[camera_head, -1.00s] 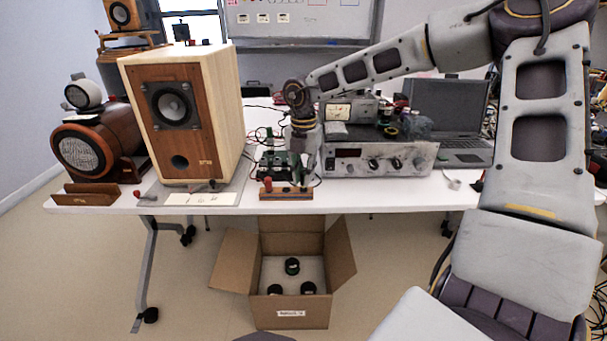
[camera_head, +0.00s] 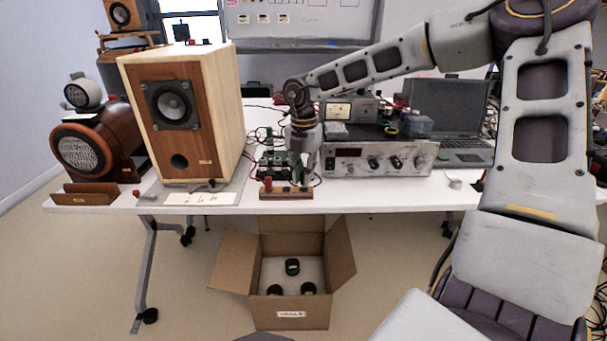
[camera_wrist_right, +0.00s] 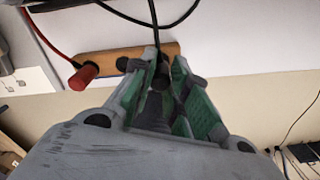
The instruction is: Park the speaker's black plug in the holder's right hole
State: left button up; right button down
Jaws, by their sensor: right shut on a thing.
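My right gripper (camera_head: 303,180) points down over the right part of the small wooden holder (camera_head: 284,195) at the table's front edge. In the right wrist view, the gripper (camera_wrist_right: 163,72) is shut on the black plug (camera_wrist_right: 160,76), whose black cable runs up between the fingers. The holder (camera_wrist_right: 108,57) lies just behind the plug there. Whether the plug's tip is inside the right hole or above it is hidden. A red plug (camera_head: 268,183) stands upright at the holder's left end; it also shows in the right wrist view (camera_wrist_right: 84,76). My left gripper is not in view.
The wooden speaker (camera_head: 187,120) stands left of the holder on a grey mat. A green-and-black device (camera_head: 272,160) sits behind the holder. A silver amplifier (camera_head: 378,160) is close on the right. A cardboard box (camera_head: 291,312) is on the floor below.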

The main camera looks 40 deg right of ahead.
jog(key=shift+f+b, duration=0.65)
jog(key=shift+f, duration=0.2)
dwell(1.0)
jog(key=c, duration=1.3)
grip_release()
jog(key=shift+r, duration=0.25)
jog(key=shift+r+p, duration=2.25)
jog(key=shift+r, duration=1.3)
jog(key=shift+f, duration=0.1)
